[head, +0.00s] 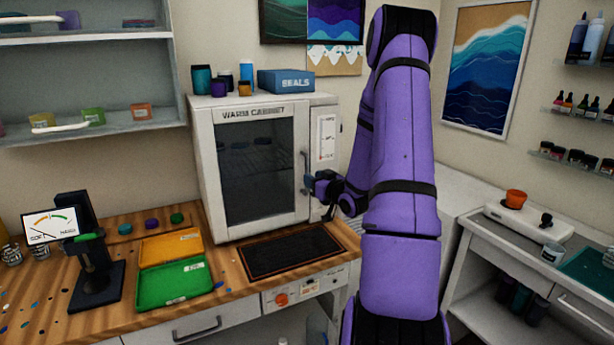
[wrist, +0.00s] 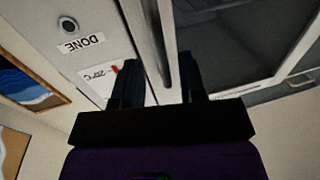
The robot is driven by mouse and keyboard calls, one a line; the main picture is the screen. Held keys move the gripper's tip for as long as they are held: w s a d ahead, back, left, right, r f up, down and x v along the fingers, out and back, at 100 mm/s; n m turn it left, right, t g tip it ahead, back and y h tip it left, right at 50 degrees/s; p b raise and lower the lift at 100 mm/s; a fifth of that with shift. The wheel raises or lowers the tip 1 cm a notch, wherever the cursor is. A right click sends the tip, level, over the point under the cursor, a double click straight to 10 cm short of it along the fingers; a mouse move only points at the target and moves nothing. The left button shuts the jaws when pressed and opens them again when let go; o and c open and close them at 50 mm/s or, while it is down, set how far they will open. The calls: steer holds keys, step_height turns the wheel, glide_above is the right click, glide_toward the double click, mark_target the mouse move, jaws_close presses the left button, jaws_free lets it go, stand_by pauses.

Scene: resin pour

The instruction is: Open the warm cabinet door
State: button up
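The warm cabinet (head: 207,165) stands at the back of the wooden bench, with a dark glass door (head: 257,225) that looks closed. Its upright bar handle (head: 305,165) is on the door's right side. My gripper (head: 309,184) is at the lower part of this handle. In the wrist view, my gripper's two dark fingers (wrist: 160,85) are apart, with the handle (wrist: 166,45) running between them. I see no clear grip on the bar. My arm hides the area right of the cabinet.
A dark mat (head: 290,252) lies before the cabinet. Green (head: 175,282) and orange (head: 172,247) trays and a gauge stand (head: 95,265) are to the left. Jars and a blue box (head: 286,82) sit on top of the cabinet. A side counter (head: 480,228) is at right.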

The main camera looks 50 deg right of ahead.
mark_target(307, 191)
steer(key=shift+w+d, duration=0.2)
steer(key=shift+w, duration=0.8)
steer(key=shift+w+d, duration=0.2)
steer(key=shift+w, duration=0.8)
jaws_close()
